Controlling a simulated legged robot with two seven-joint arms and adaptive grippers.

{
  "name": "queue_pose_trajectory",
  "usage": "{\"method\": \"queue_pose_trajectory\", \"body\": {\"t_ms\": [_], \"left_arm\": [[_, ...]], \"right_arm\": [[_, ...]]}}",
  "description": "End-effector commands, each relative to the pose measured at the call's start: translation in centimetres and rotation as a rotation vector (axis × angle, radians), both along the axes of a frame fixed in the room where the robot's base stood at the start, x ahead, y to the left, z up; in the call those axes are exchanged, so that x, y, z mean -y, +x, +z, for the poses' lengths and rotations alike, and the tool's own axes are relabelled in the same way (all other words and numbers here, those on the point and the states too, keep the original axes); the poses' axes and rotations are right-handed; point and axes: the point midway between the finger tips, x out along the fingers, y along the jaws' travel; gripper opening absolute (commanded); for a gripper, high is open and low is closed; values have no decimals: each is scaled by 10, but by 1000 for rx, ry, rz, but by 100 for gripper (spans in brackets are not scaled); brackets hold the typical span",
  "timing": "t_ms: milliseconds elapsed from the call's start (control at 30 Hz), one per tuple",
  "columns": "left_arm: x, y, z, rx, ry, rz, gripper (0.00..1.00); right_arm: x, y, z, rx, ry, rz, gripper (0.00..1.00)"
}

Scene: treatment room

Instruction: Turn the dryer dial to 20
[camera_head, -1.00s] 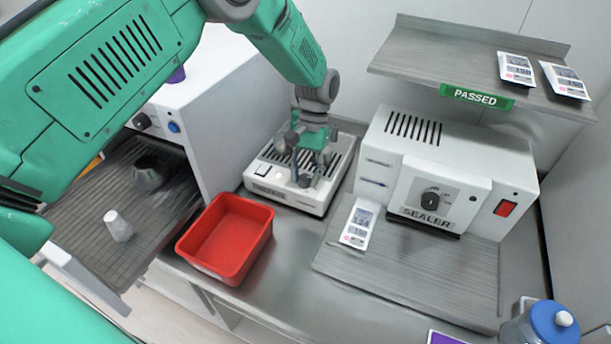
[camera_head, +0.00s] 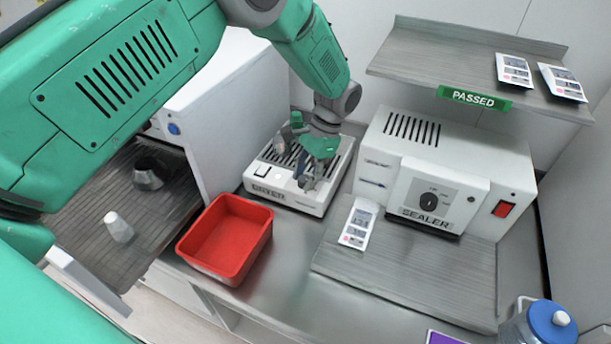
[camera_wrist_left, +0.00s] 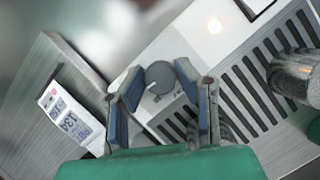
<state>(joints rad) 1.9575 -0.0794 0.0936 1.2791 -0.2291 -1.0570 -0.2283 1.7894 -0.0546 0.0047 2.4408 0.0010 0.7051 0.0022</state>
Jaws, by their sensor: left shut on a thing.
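The dryer (camera_head: 312,203) is a low white box with a slotted top, in the middle of the bench. Its dark round dial (camera_wrist_left: 160,77) has a white pointer line and shows between the fingers in the left wrist view. My left gripper (camera_head: 311,182) points down over the dryer's front right part. The gripper hides the dial in the head view, and I cannot read the dial's scale. My right gripper does not show.
A red bin (camera_head: 217,262) stands left of the dryer. A sealer (camera_head: 400,165) with its own dial stands to the right, with a printed pouch (camera_head: 358,224) before it. A shelf (camera_head: 440,72) hangs above the sealer. A blue-lidded jar (camera_head: 540,325) is at the front right.

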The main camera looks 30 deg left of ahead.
Motion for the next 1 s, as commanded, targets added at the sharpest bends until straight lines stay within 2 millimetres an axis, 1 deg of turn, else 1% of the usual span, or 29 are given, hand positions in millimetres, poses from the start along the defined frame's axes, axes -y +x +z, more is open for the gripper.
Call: {"method": "queue_pose_trajectory", "body": {"t_ms": [33,467,500,533,800,867,967,1000], "left_arm": [[0,3,2,11,0,-6,0],[0,4,2,12,0,-12,0],[0,4,2,12,0,-12,41],[0,4,2,11,-1,-12,47],[0,1,1,6,0,-11,47],[0,1,3,6,0,-11,47],[0,2,11,6,0,-11,47],[0,2,17,7,1,-11,47]], "right_arm": [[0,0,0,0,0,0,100],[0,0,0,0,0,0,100],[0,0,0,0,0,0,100],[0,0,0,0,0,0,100],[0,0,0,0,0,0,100],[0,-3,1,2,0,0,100],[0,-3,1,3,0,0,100],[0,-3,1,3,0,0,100]]}}
